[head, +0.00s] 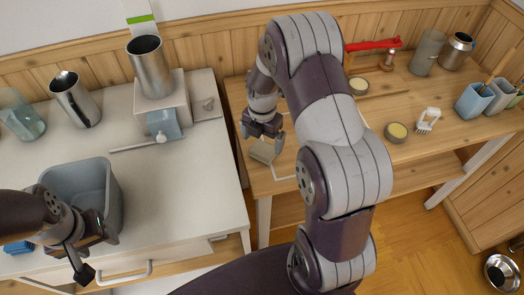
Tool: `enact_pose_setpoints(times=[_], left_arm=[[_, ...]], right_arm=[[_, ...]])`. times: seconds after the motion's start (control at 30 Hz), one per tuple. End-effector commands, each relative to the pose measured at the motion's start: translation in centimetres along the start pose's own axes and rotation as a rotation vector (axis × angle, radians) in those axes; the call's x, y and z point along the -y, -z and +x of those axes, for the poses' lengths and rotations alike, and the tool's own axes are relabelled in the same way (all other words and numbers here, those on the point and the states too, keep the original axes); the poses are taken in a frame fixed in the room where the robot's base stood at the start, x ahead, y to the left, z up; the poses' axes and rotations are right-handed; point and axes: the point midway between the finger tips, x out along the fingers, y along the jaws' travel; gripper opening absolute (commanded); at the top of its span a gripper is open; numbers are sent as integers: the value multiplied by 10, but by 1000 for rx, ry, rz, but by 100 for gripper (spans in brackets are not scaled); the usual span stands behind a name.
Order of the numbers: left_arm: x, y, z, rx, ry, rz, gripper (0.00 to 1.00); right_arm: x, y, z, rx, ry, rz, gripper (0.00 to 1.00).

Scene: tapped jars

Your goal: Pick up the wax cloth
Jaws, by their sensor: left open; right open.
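A small, pale beige, flat piece that looks like the wax cloth (262,151) lies on the wooden table, near its left edge. My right gripper (263,136) is open just above and behind it, fingers pointing down. Whether the fingers touch it I cannot tell. My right arm crosses the middle of the view and hides part of the table. My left gripper (93,256) is open and empty at the lower left, in front of the grey-blue tub (112,190).
A metal container (150,66) stands on a white stand at the white table's back. A metal jug (75,98) and glass jar (20,116) are left of it.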

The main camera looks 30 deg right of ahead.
Motion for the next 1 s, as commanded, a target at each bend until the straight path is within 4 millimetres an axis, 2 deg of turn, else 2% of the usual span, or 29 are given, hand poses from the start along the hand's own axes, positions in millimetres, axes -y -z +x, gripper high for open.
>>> enact_pose_setpoints(times=[0.3,0.57,0.6,0.73,0.83,0.87,1.0], left_arm=[[0,1,-6,0,0,0,57],[0,1,-6,0,0,0,57],[0,1,-6,0,0,0,57],[0,1,-6,0,0,0,57],[0,1,-6,0,0,0,57],[0,1,-6,0,0,0,57],[0,1,-6,0,0,0,57]], right_arm=[[-3,-4,50,-1,1,1,100],[-4,-4,57,1,-1,2,100],[-4,-4,57,1,-1,2,94],[-4,-4,57,1,-1,2,51],[-4,-4,56,1,-1,2,49],[-4,-4,56,1,-1,2,44],[-4,-4,56,1,-1,2,44]])
